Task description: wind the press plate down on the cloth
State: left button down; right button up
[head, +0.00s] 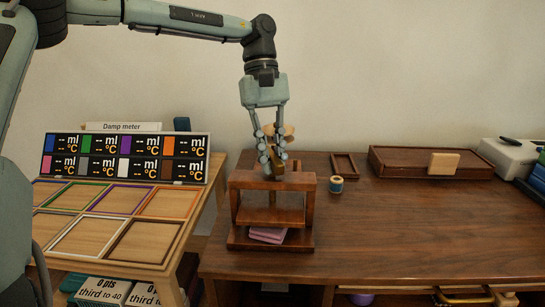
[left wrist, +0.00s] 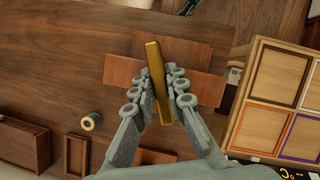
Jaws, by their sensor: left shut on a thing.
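The wooden press (head: 307,208) stands at the left front of the dark table, upright. Its press plate (head: 270,216) sits inside the frame, apart from the folded pink cloth (head: 267,235) on the base below it. My left gripper (head: 272,170) points down over the top beam, shut on the brass handle bar of the press. In the left wrist view the brass bar (left wrist: 157,80) lies between the fingers, with the press's top beam (left wrist: 205,86) under it. My right gripper is not in view.
A thread spool (head: 336,184) and small open tray (head: 344,165) stand right of the press. A long wooden box (head: 400,162) is further right. A damp meter board (head: 126,158) and coloured frames fill the left table. The middle of the dark table is clear.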

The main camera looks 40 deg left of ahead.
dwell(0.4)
pick_arm(q)
jog(key=c, duration=1.5)
grip_release()
jog(key=shift+c, duration=0.2)
jog(key=v, duration=1.2)
jog(key=shift+d, duration=0.15)
